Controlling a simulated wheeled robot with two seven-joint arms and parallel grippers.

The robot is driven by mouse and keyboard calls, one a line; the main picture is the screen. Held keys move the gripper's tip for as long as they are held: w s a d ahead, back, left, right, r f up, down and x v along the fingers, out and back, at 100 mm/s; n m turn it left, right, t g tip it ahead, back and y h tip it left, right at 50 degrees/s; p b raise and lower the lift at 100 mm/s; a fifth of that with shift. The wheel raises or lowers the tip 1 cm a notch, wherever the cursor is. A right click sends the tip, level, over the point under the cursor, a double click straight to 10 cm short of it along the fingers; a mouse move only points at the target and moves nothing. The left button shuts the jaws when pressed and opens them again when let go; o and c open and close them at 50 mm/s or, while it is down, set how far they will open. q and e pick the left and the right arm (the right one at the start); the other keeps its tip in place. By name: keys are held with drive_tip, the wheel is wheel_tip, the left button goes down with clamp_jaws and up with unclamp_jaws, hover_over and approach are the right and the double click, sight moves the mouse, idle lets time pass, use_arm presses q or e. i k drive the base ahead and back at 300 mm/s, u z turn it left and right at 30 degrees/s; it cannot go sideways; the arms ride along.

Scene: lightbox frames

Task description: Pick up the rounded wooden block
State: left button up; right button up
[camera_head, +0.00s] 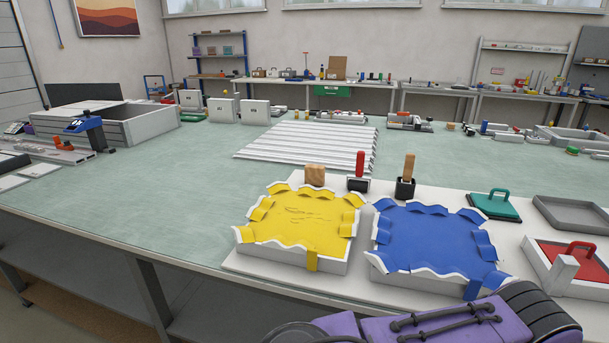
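The rounded wooden block (315,175) is a small light-brown piece with softened edges. It stands at the back edge of the white board, just behind the yellow-lined tray (292,257). A red-handled tool (359,172) with a dark base stands close to its right. Neither of my grippers shows in the head view, so nothing is seen touching the block.
A blue-lined tray (382,267) and a wooden-handled tool (408,172) are to the right. Farther right are a green-handled float (494,205) and a grey tray (563,216). White slats (300,152) lie behind the block. The green tabletop (150,215) at left is clear.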

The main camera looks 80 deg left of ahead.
sight(314, 173)
drive_tip(key=u, duration=2.8)
